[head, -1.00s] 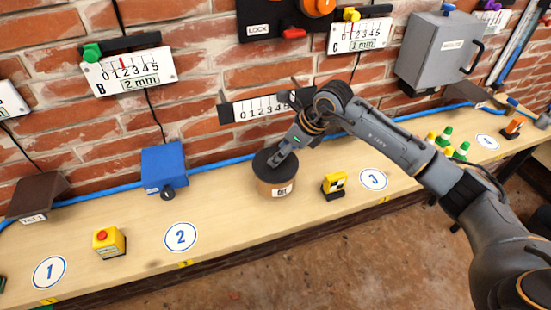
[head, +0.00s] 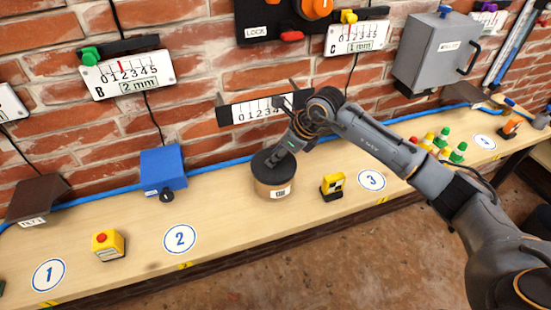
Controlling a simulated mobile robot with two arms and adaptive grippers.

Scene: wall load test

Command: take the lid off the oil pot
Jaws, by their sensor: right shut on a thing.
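The oil pot (head: 273,190) is a round tan pot with a small white label, standing on the wooden bench between the circles 2 and 3. Its dark lid (head: 264,164) sits on top of the pot, with no clear gap seen between them. My right gripper (head: 277,158) reaches down from the upper right and is shut on the lid at its top. The fingertips partly hide the lid's middle. My left gripper does not show.
The bench (head: 225,215) is clear just in front of the pot. A yellow device (head: 333,184) stands close to its right, and a blue box (head: 163,170) stands to its left. A white scale (head: 262,110) on the brick wall is behind my right gripper.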

